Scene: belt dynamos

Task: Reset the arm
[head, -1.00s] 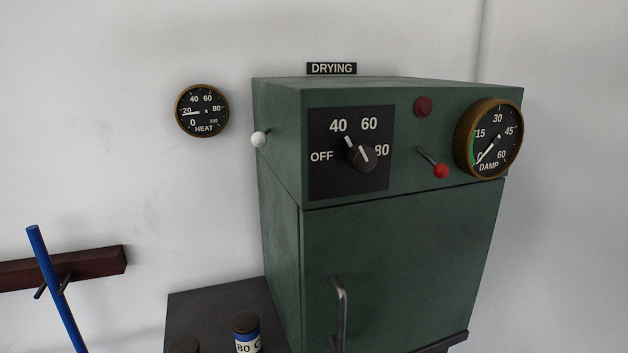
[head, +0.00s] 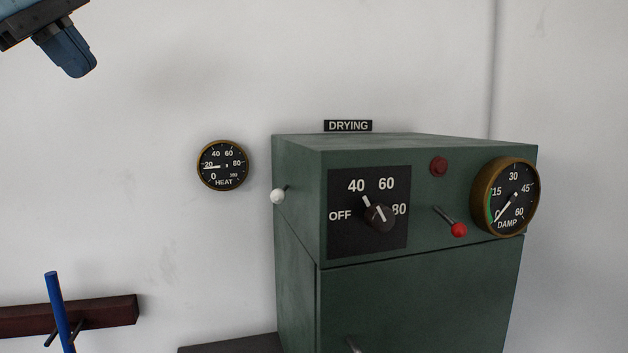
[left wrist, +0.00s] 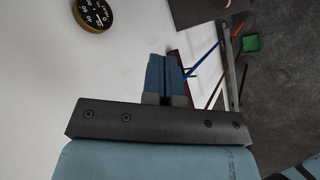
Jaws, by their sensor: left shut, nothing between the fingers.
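My left gripper (head: 70,58) hangs at the top left of the head view, with its blue fingers pointing down in front of the bare wall. It is well apart from the green drying cabinet (head: 420,300). In the left wrist view its blue fingers (left wrist: 165,75) are together with nothing between them. My right gripper is in neither view.
The cabinet has a dark dial knob (head: 379,217), a red-tipped lever (head: 458,229), a white-tipped lever (head: 278,196) and a DAMP gauge (head: 514,200). A HEAT gauge (head: 222,166) is on the wall. A blue rod (head: 58,308) hangs at a dark red rail (head: 110,311).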

